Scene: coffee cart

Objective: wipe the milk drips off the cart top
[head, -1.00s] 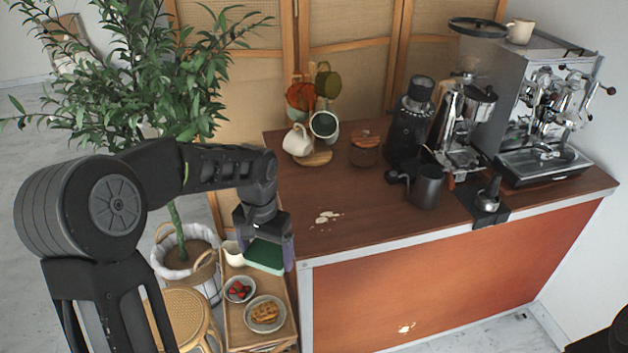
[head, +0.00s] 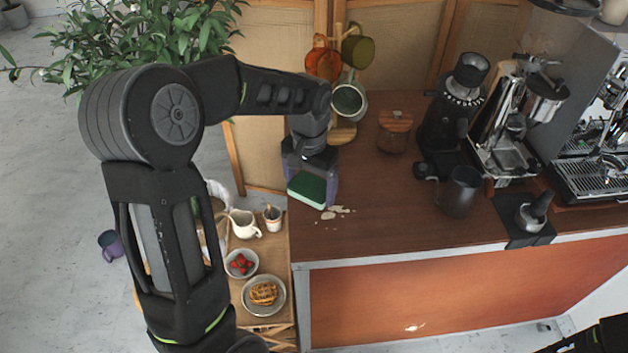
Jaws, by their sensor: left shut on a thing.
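My left gripper (head: 312,177) points down over the left end of the brown cart top (head: 390,220). It is shut on a green sponge (head: 306,191), which shows between its fingers. The milk drips (head: 338,211) are small off-white spots on the cart top, just right of and below the sponge in the head view. The sponge partly overlaps the left edge of the spots in the picture. I cannot tell whether the sponge touches the cart top.
A mug tree (head: 349,98), wooden-lidded jar (head: 394,130), grinder (head: 452,115), dark pitcher (head: 459,192) and espresso machine (head: 590,150) stand behind and right. A lower wooden side table (head: 272,250) holds a creamer (head: 244,224), strawberries and a waffle plate. The front middle cart top is clear.

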